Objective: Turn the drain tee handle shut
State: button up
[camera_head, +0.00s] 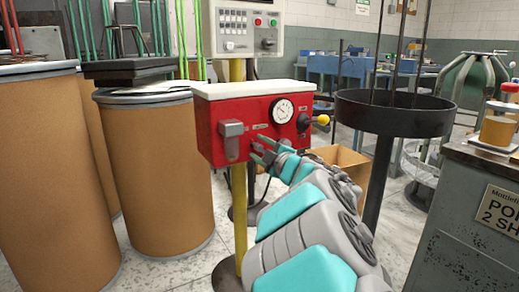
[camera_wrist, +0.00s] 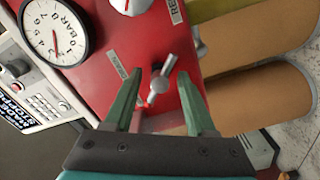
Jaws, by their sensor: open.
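A small metal tee handle (camera_wrist: 160,82) stands out from the red panel (camera_wrist: 98,60), beside a label that seems to read DRAIN (camera_wrist: 124,76). Its bar lies slanted in the wrist view. My gripper (camera_wrist: 160,97) is open, with one green finger on each side of the handle. I cannot tell whether either finger touches it. In the head view my gripper (camera_head: 261,150) is at the lower front of the red box (camera_head: 213,120), and the handle is hard to make out there.
A pressure gauge (camera_head: 282,110), a yellow-knobbed lever (camera_head: 317,120) and a grey block (camera_head: 231,141) are on the red box. Brown drums (camera_head: 155,170) stand left. A black round tray (camera_head: 395,115) on a post and a grey cabinet (camera_head: 455,215) stand right.

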jog(key=v, duration=0.7)
jog(key=shift+s+d, duration=0.2)
jog(key=shift+s, duration=0.1)
